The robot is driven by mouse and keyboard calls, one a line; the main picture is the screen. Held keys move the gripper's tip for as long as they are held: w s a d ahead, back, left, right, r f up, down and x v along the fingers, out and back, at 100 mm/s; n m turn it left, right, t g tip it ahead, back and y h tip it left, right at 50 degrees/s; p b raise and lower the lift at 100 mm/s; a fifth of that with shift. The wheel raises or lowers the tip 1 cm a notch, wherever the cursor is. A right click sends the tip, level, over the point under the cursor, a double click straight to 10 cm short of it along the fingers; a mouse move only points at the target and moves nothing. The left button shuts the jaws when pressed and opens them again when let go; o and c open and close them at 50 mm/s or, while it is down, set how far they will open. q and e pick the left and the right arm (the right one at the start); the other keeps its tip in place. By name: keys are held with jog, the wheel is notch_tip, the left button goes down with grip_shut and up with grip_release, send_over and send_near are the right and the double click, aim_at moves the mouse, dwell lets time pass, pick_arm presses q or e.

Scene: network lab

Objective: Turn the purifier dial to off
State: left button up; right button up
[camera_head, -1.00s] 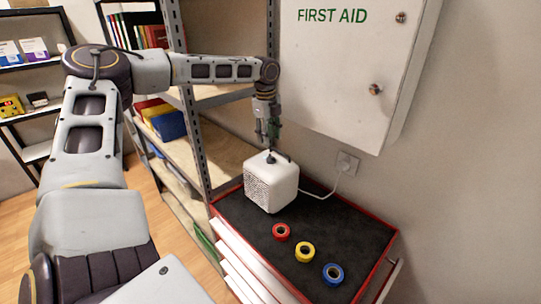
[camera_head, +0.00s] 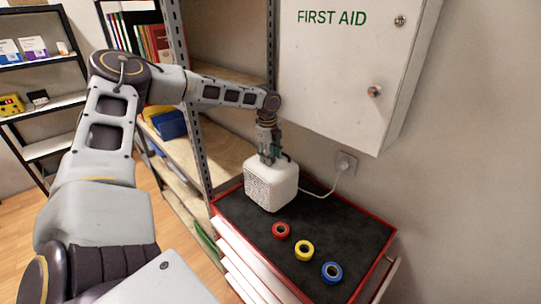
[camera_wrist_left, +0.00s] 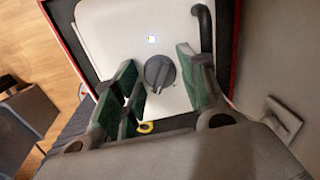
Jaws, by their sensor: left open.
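The white purifier (camera_head: 272,187) is a small box with a perforated front, standing on the dark top of the red-edged tool cabinet. In the left wrist view its top face (camera_wrist_left: 125,35) carries a round grey dial (camera_wrist_left: 159,72) with a raised grip bar, and a small white light beside it. My left gripper (camera_head: 268,160) points down at the purifier's top. In the wrist view its green-padded fingers (camera_wrist_left: 160,90) are open, one on each side of the dial, with gaps showing. In the head view the dial is hidden by the gripper. My right gripper is not in view.
Red (camera_head: 281,230), yellow (camera_head: 304,250) and blue (camera_head: 332,272) tape rolls lie on the cabinet top (camera_head: 345,232). A white cord runs from the purifier to a wall outlet (camera_head: 347,162). A first aid cabinet (camera_head: 345,70) hangs above; a metal shelf (camera_head: 190,100) stands behind.

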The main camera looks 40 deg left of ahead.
pick_arm(q)
jog(key=shift+c, duration=0.3)
jog(key=c, duration=0.7)
